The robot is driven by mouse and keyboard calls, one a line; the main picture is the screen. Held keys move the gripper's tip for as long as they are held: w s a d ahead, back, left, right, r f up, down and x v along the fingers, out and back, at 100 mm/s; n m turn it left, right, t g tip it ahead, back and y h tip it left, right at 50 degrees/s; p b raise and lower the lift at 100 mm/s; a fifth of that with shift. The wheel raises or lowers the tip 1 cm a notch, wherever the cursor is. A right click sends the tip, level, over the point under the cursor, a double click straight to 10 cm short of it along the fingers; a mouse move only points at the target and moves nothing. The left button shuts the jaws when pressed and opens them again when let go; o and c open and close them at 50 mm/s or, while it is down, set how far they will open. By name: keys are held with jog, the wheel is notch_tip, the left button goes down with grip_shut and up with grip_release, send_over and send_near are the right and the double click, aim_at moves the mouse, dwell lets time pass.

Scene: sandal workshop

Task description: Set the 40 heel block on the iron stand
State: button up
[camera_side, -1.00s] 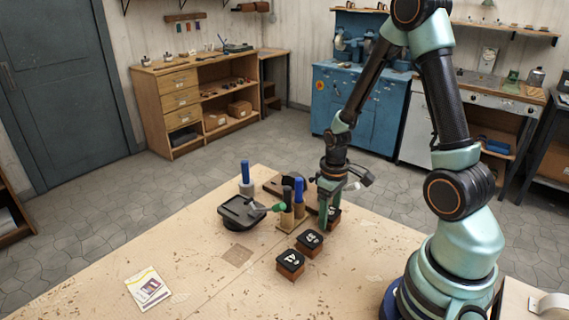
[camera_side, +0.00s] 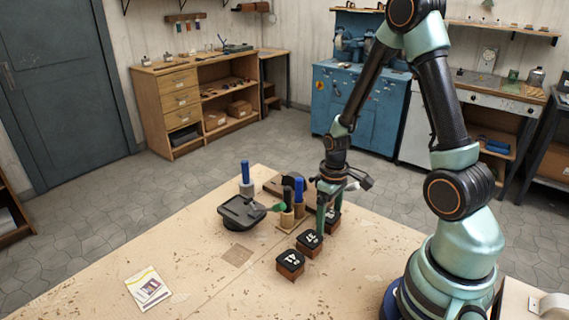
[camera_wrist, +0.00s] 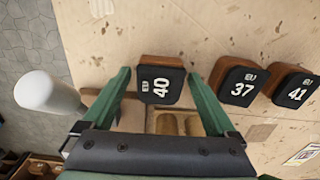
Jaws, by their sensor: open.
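The 40 heel block (camera_wrist: 160,85), brown with a black top and white number, stands on the bench; in the side view (camera_side: 334,220) a finger partly hides it. My gripper (camera_wrist: 159,73) is open, with a finger on each side of the block and gaps between in the wrist view. In the side view my gripper (camera_side: 331,220) points down at the block. A dark flat-topped piece on a rounded base, apparently the iron stand (camera_side: 238,210), is to the left. Its top looks empty, though a green-tipped tool reaches near its right edge.
The 37 block (camera_side: 310,241) and 41 block (camera_side: 290,262) stand in a row nearer the camera. A wooden holder (camera_side: 287,222) with upright handled tools is between stand and gripper. A blue-handled tool (camera_side: 245,174) stands behind the stand. A booklet (camera_side: 148,288) lies front left; the bench around it is clear.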

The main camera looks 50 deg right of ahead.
notch_tip(320, 180, up, 12)
jog(key=a+r+t, duration=0.5)
jog(key=a+r, duration=0.7)
jog(key=shift+s+a+r+t, duration=0.25)
jog(key=shift+s+r+t, duration=0.05)
jog(key=shift+o, duration=0.2)
jog(key=d+f+m+g, duration=0.2)
jog(key=d+f+m, duration=0.2)
jog(key=f+m, duration=0.2)
jog(key=d+f+m+g, duration=0.1)
jog(key=d+f+m, duration=0.3)
jog(key=f+m, duration=0.2)
jog(key=w+d+f+m+g, duration=0.1)
jog(key=d+f+m+g, duration=0.1)
jog(key=d+f+m, duration=0.2)
notch_tip(320, 180, down, 3)
jog(key=shift+d+r+m+g, duration=0.1)
jog(key=shift+m+g, duration=0.2)
jog(key=shift+m, duration=0.7)
jog(key=shift+s+d+f, duration=0.1)
jog(key=shift+d+f, duration=0.05)
jog(key=shift+f, duration=2.55)
